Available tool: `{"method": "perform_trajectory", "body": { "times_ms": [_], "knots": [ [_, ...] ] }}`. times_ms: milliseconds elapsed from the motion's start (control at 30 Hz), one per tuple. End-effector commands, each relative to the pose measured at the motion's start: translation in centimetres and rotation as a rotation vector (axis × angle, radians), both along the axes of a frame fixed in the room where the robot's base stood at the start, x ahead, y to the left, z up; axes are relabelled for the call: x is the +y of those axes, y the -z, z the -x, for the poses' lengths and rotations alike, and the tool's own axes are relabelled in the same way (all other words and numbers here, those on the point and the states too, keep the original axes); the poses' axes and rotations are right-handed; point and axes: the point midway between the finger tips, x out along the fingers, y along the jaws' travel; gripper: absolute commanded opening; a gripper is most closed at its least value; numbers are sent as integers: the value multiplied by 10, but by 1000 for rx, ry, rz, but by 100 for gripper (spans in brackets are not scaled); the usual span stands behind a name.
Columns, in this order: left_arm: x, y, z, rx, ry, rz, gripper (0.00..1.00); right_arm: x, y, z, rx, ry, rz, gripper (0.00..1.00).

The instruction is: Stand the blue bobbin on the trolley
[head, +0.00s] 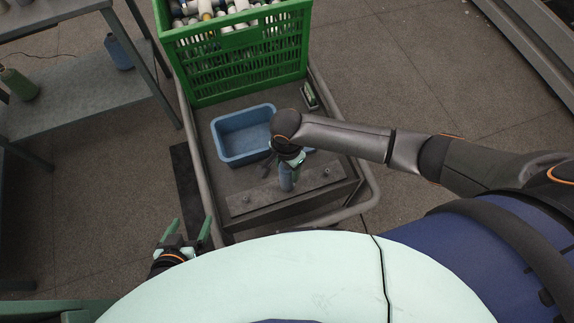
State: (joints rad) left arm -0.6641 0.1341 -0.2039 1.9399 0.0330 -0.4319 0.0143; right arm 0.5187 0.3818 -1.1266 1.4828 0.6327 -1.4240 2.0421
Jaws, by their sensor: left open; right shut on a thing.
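The trolley (205,130) stands in front of me with a grey deck and a tubular rail. My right gripper (287,166) is over its near part, shut on a small blue bobbin (286,180). The bobbin looks roughly upright above a flat metal plate (245,203) at the trolley's near end. The gripper hides its upper part, and I cannot tell whether its foot touches the plate. My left gripper (190,226) is open and empty, outside the trolley's near left corner.
A blue bin (217,147) sits on the deck left of my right gripper. Behind it stands a green crate (235,60) full of bobbins. A small green-and-black item (309,95) lies near the right rail. A grey shelf (85,95) at left holds a blue cone (118,52) and a green cone (18,84).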

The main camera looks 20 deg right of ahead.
Motion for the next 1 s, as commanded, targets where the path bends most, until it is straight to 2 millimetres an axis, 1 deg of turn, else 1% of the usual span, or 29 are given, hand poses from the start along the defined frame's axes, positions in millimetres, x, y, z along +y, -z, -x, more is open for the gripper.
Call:
{"method": "perform_trajectory", "body": {
  "times_ms": [467,500,767,933,967,1000],
  "knots": [
    [0,-2,0,1,0,0,88,0,0,0,0,-1,-1,15],
    [0,-2,0,1,0,0,88,0,0,0,0,-1,-1,64],
    [0,-2,0,1,0,0,88,0,0,0,0,0,-1,93],
    [0,-2,0,1,0,0,88,0,0,0,0,0,-1,94],
    [0,-2,0,1,0,0,88,0,0,0,0,0,-1,96],
    [0,-2,0,1,0,0,88,0,0,0,0,0,-1,100]
  ]
}}
